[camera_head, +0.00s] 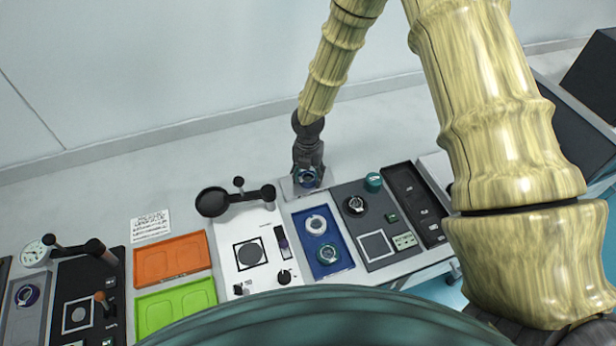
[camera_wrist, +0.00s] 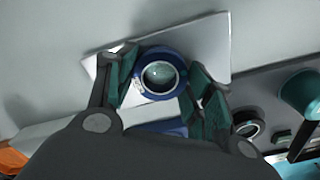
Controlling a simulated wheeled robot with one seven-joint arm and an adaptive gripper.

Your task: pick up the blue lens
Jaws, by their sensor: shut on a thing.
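The blue lens (camera_wrist: 158,75), a blue ring around a round glass, sits between the fingers of my gripper (camera_wrist: 160,88) in the wrist view. My gripper is shut on it. In the head view my gripper (camera_head: 307,176) points down beyond the far end of the blue tray, and the blue lens (camera_head: 308,181) shows at its fingertips. A light flat plate (camera_wrist: 212,45) lies beneath the lens; I cannot tell whether the lens touches it or is above it.
The blue tray (camera_head: 343,263) holds a white ring (camera_head: 316,224) and a teal-rimmed ring (camera_head: 328,254). To its right is a grey panel (camera_head: 378,212) with a green cylinder (camera_head: 373,182). A white panel (camera_head: 232,238) with a black arm stands left, near orange (camera_head: 172,257) and green (camera_head: 176,303) trays.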

